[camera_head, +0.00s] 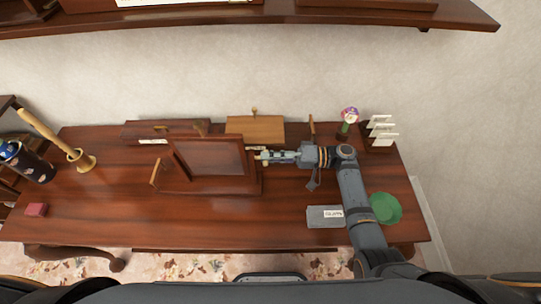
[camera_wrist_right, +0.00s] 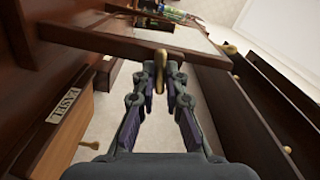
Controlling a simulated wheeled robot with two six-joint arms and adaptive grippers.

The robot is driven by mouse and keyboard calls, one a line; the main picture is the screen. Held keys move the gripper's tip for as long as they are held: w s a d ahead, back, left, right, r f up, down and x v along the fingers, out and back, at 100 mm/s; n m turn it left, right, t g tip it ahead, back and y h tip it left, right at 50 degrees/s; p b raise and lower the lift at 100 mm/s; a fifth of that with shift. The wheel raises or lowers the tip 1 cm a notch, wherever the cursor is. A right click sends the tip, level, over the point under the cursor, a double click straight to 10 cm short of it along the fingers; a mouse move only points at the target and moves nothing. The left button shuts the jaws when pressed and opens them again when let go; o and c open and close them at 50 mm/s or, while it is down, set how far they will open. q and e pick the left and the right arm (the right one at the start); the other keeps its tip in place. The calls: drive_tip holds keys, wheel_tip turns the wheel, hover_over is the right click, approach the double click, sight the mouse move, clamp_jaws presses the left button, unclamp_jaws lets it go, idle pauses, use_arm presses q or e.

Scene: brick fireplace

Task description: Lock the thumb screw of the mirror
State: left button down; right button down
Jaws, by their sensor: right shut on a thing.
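A brass thumb screw (camera_wrist_right: 159,57) sticks out from that edge. My right gripper (camera_head: 262,156) reaches in from the right to the mirror's right side. In the right wrist view its fingers (camera_wrist_right: 160,72) are shut on the thumb screw, which shows between the tips. The screw is too small to make out in the head view. My left gripper is not in view.
A light wooden box (camera_head: 255,128) stands behind the mirror. A flower vase (camera_head: 344,130) and a card holder (camera_head: 376,143) stand at the back right. A grey labelled box (camera_head: 322,222) and green dish (camera_head: 385,208) lie near my right arm. The table's front left is mostly clear.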

drive_tip(key=shift+m, duration=1.3)
drive_tip(key=shift+p, duration=0.3)
drive_tip(key=c, duration=1.4)
unclamp_jaws()
drive_tip(key=d, duration=1.2)
